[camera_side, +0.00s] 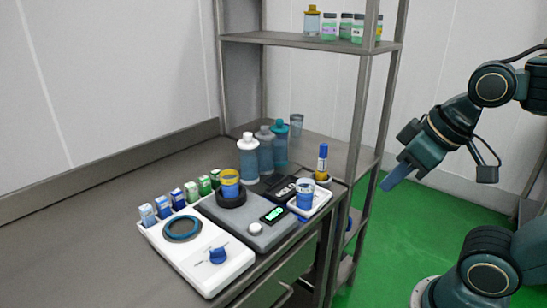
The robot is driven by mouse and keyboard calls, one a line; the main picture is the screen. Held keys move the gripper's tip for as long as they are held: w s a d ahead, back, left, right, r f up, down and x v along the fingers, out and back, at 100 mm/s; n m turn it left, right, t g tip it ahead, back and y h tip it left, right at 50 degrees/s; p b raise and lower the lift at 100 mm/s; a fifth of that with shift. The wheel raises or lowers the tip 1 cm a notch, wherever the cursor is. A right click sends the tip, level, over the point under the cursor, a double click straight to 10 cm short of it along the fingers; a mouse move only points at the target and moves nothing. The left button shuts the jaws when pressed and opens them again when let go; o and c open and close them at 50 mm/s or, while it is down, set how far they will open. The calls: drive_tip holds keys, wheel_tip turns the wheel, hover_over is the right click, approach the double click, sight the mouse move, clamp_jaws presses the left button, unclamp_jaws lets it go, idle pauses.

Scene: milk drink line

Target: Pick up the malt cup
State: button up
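No readable label marks the malt cup, so I cannot tell which vessel it is. One cup (230,184), blue with a yellow rim band, stands in a dark ring on a grey device in the middle of the bench. Another clear cup with blue in it (305,194) stands on a small white scale to its right. My gripper (388,184) hangs in the air right of the bench, pointing down-left, apart from both cups. Its fingers show as one blue bar, so their opening cannot be told. Nothing is visibly held.
A white tray (203,281) with a ring and blue knob lies in front. Several small cartons (177,199) stand behind it. Tall bottles (248,158) stand behind the yellow-banded cup. A yellow-and-blue tube (322,162) stands upright near a metal shelf post (359,110). The left bench is clear.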

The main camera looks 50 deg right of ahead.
drive_tip(key=o, duration=1.3)
drive_tip(key=w+d+r+m+g, duration=0.1)
drive_tip(key=w+r, duration=0.2)
drive_tip(key=w, duration=0.2)
drive_tip(key=w+r+m, duration=0.1)
drive_tip(key=w+r, duration=0.2)
drive_tip(key=w, duration=0.3)
drive_tip(key=m+g+h, duration=0.1)
drive_tip(key=m+g, duration=0.3)
drive_tip(key=m, duration=0.3)
hover_over(230, 186)
wheel_tip(230, 186, down, 11)
drive_tip(key=shift+w+d+f, duration=0.2)
drive_tip(key=shift+w+f, duration=0.1)
drive_tip(key=shift+f, duration=1.15)
drive_tip(key=shift+w+d+f, duration=0.25)
drive_tip(key=shift+f, duration=1.15)
drive_tip(key=shift+w+d+f, duration=0.2)
drive_tip(key=shift+w+f, duration=0.1)
drive_tip(key=shift+f, duration=1.15)
